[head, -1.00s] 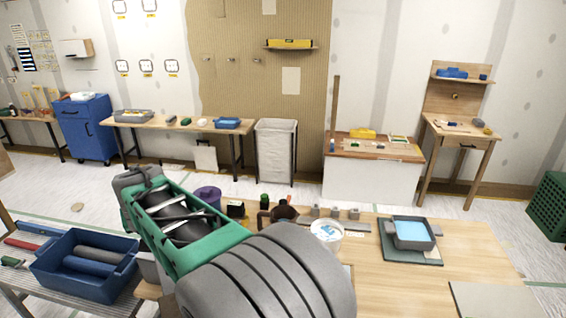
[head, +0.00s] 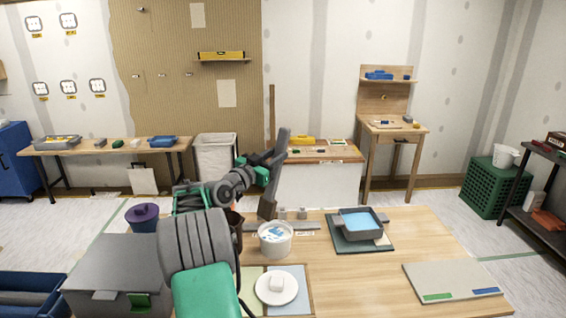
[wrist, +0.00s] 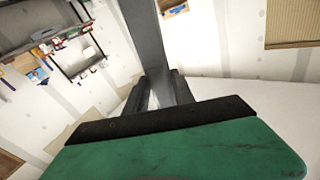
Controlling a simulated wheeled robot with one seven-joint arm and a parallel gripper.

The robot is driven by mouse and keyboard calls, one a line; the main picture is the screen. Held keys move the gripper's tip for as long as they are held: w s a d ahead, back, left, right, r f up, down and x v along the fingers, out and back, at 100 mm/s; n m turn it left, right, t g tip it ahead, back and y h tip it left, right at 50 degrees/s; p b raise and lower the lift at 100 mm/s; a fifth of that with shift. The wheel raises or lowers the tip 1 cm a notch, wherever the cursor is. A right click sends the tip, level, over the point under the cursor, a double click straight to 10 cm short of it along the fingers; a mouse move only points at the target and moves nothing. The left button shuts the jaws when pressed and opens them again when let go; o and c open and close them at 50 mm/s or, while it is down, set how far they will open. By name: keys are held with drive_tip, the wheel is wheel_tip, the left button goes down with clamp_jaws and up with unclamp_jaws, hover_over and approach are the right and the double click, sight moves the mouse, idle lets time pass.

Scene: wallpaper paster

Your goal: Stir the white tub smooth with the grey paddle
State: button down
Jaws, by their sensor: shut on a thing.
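The white tub (head: 276,239) stands on the wooden table in the head view, with pale and blue patches in its open top. My gripper (head: 268,168) is shut on the grey paddle (head: 282,145), raised above and behind the tub. The paddle is a long flat grey bar, tilted, and its upper part stands clear against the wall. In the wrist view the paddle (wrist: 143,38) runs up from between the two dark fingers (wrist: 160,92). The paddle appears apart from the tub. A dark brown block (head: 267,208) shows just above the tub; I cannot tell what it belongs to.
A grey tray of blue liquid (head: 361,224) sits on a mat to the tub's right. A white plate (head: 277,288) lies in front of the tub. A grey board (head: 457,282) lies at front right. A purple-lidded bucket (head: 142,217) stands left. The table between tray and board is clear.

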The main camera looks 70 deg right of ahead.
wheel_tip(320, 180, down, 12)
drive_tip(key=s+g+b, duration=0.1)
drive_tip(key=s+b, duration=0.1)
drive_tip(key=b, duration=0.7)
drive_tip(key=shift+d+m, duration=0.3)
drive_tip(key=shift+d, duration=0.15)
